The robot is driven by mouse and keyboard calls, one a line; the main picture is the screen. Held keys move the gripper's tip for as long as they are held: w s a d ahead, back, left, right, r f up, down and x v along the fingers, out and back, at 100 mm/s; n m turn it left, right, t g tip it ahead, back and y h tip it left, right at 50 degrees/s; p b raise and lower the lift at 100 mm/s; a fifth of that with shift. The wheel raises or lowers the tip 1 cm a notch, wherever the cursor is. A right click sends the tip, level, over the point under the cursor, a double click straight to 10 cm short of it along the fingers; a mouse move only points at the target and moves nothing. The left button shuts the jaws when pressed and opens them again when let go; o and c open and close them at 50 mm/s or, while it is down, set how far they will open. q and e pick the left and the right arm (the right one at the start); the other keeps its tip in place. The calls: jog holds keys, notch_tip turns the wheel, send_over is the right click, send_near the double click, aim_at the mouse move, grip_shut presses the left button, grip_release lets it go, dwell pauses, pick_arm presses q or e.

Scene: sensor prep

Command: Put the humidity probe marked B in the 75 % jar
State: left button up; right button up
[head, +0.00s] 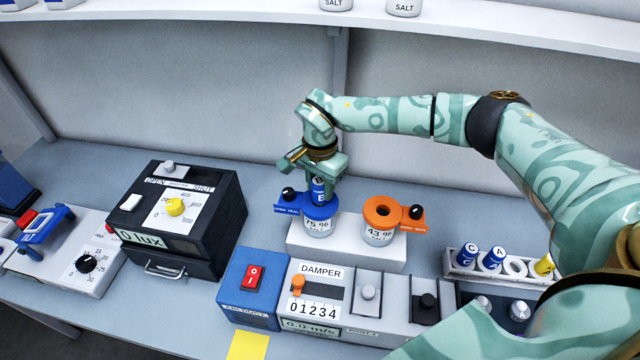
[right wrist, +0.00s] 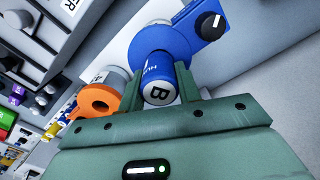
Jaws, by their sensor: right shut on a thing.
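The blue probe marked B (head: 319,190) stands upright at the blue-lidded 75 % jar (head: 318,229), its lower end meeting the blue lid's opening; how deep it sits is hidden. My right gripper (head: 318,178) is shut on the probe's upper part, above the lid. In the right wrist view the probe's white end with the letter B (right wrist: 160,94) shows between the fingers, with the blue lid (right wrist: 165,42) behind it. My left gripper is not in view.
The orange-lidded 43 % jar (head: 379,236) stands close by on the same white block (head: 350,257). A rack (head: 458,269) at right holds probes C, A and a yellow one, with an empty hole. A damper panel (head: 318,290) lies in front; a dark lux box (head: 185,220) stands left.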

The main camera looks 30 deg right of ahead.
jog(key=shift+f, duration=0.45)
dwell(0.5)
jog(key=o, duration=1.3)
jog(key=shift+o, duration=0.2)
notch_tip(320, 180, up, 8)
jog(key=p, duration=0.7)
